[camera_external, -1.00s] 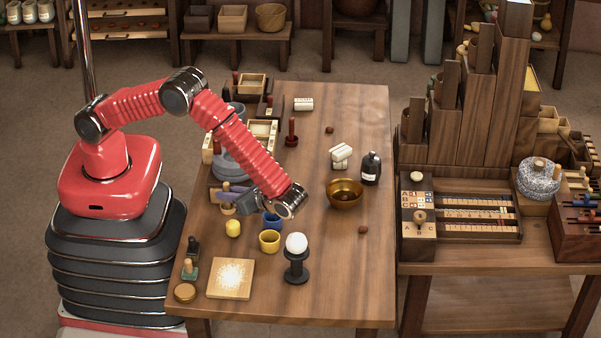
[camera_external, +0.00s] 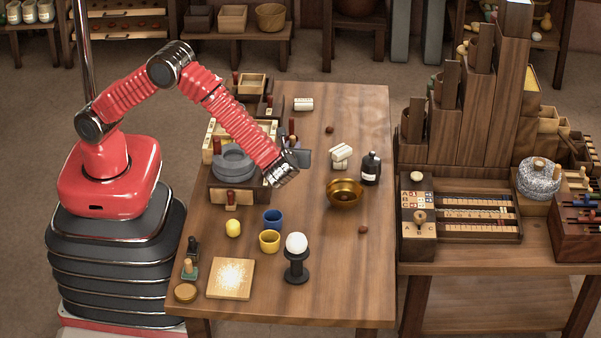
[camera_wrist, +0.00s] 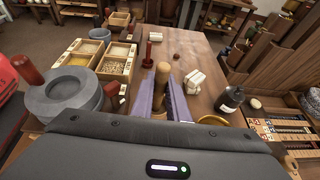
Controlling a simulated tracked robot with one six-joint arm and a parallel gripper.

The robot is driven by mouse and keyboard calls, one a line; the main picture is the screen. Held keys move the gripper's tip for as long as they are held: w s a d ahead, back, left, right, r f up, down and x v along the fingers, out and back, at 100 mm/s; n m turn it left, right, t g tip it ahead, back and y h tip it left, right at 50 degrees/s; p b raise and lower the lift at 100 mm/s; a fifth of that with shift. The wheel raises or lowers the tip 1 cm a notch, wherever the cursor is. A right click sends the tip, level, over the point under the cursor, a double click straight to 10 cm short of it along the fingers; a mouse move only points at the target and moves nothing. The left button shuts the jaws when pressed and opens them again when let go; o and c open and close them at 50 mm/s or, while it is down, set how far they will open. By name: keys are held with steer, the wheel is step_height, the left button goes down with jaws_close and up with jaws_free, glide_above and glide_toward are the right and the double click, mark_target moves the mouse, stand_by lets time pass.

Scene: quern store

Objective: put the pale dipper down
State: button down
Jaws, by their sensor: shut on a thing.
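My gripper (camera_external: 301,157) is raised over the middle of the table, left of the brass bowl (camera_external: 344,194); its fingers are mostly hidden in the outside view. In the wrist view its purple fingers (camera_wrist: 161,98) are shut around the pale dipper (camera_wrist: 157,82). The dipper's rounded wooden end shows upward between the fingers. Its lower part is hidden by the gripper body. I cannot tell from these views how far it is above the table.
The grey quern stone (camera_external: 233,165) stands left of my gripper, with divided grain boxes (camera_wrist: 117,62) behind it. A dark bottle (camera_external: 371,169) and white blocks (camera_external: 340,155) are to the right. The table's right front is mostly clear.

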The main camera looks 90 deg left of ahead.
steer(key=w+a+f+m+t, duration=0.1)
steer(key=w+a+f, duration=0.1)
steer(key=a, duration=0.4)
steer(key=shift+w+a+f, duration=0.25)
steer(key=shift+w+f, duration=0.05)
steer(key=shift+w, duration=0.6)
step_height(320, 180, down, 6)
steer(key=shift+f, duration=0.15)
steer(key=shift+f, duration=1.85)
steer(key=shift+f, duration=0.1)
steer(key=c, duration=1.7)
jaws_free()
steer(key=shift+c, duration=0.2)
